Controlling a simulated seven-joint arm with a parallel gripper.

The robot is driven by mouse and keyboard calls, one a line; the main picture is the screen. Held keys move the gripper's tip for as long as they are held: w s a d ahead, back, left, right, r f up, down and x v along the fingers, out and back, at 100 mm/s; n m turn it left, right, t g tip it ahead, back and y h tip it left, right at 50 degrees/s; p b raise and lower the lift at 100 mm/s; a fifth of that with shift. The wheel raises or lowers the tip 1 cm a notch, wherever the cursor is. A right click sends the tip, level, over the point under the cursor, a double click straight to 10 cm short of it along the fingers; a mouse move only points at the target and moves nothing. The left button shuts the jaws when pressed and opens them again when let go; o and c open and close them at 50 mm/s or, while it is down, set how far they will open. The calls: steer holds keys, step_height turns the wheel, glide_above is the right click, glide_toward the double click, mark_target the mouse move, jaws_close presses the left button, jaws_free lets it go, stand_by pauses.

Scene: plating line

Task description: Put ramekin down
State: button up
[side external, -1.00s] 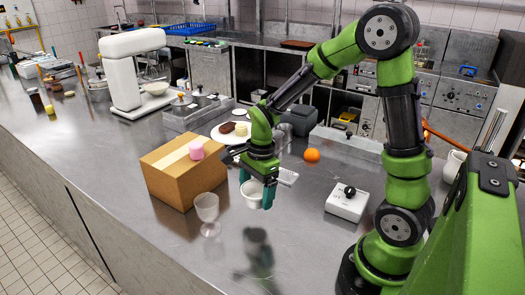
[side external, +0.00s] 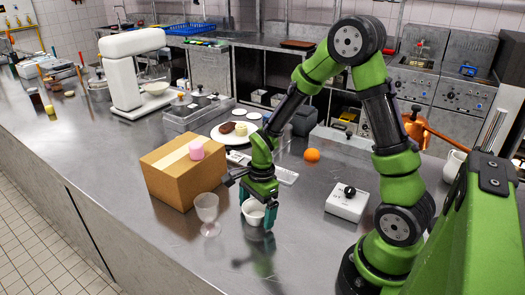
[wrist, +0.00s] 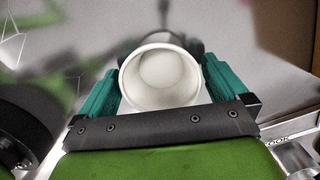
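The white ramekin (side external: 253,212) is between the two teal fingers of my gripper (side external: 256,217) in the side external view. It is upright and low over the steel counter; whether its base touches the counter I cannot tell. In the wrist view the ramekin (wrist: 161,77) shows its open top and empty inside, with a teal finger of my gripper (wrist: 160,85) against each side. The fingers are closed on it.
A clear goblet (side external: 207,210) stands just left of my gripper. A cardboard box (side external: 178,172) with a pink piece (side external: 196,150) on top is behind it. A white plate (side external: 226,137), an orange (side external: 312,155) and a white switch box (side external: 347,203) stand around. The counter in front is clear.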

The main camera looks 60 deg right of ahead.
step_height(320, 180, up, 12)
steer(key=d, duration=0.1)
steer(key=s+a+r+n+t, duration=0.6)
steer(key=s+r+n, duration=0.4)
steer(key=n, duration=0.7)
steer(key=shift+a+r+t+y, duration=0.3)
steer(key=shift+a+r+t, duration=0.1)
steer(key=shift+r, duration=0.35)
